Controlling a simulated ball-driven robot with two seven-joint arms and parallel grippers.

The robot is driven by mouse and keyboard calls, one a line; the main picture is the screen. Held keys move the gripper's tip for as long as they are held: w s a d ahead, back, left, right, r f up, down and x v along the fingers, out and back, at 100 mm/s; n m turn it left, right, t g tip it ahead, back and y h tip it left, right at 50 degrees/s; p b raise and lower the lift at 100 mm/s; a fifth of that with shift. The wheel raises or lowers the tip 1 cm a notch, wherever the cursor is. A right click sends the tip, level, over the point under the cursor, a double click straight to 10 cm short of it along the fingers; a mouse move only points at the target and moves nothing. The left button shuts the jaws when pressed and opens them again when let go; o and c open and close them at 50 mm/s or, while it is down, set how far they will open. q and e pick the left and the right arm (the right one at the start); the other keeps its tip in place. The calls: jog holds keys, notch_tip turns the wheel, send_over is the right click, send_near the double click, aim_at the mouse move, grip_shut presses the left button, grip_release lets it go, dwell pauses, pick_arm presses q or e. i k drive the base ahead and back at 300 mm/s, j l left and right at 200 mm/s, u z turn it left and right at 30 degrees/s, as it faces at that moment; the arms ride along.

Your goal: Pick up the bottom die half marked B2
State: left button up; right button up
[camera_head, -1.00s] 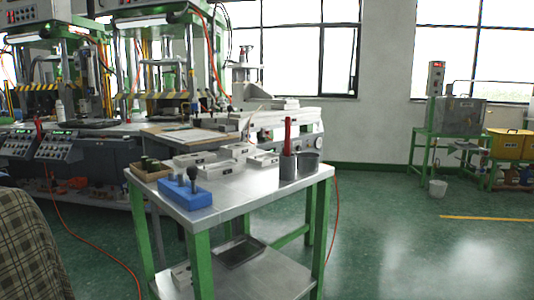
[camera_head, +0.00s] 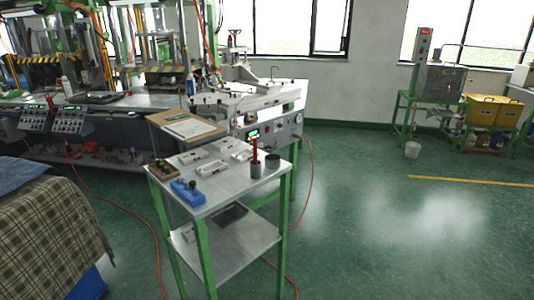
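Several pale metal die halves lie on the top of a green-legged steel cart (camera_head: 222,193) in the middle of the head view. One die half (camera_head: 211,168) is at the front, one (camera_head: 194,155) at the back left, one (camera_head: 222,146) at the back, and one (camera_head: 242,155) at the right. Their markings are too small to read, so I cannot tell which is B2. Neither of my grippers shows.
A blue block (camera_head: 187,193) and a small brown box (camera_head: 161,171) stand on the cart's left side. A grey cup (camera_head: 272,161) and a red-handled tool (camera_head: 255,152) are at its right. A checkered cloth (camera_head: 50,235) covers something at lower left. Green floor (camera_head: 370,235) is open at right.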

aim_at(243, 156)
jog(key=i+l+z, duration=0.45)
jog(key=i+z, duration=0.65)
jog(key=i+l, duration=0.1)
jog(key=i, duration=0.65)
jog(key=i+u, duration=0.15)
jog(key=i, duration=0.6)
jog(key=i+u, duration=0.55)
jog(key=u, duration=0.2)
jog(key=i+l+u, duration=0.2)
jog(key=u, duration=0.2)
jog(key=i+l+u, duration=0.35)
jog(key=k+j, duration=0.05)
jog(key=j, duration=0.05)
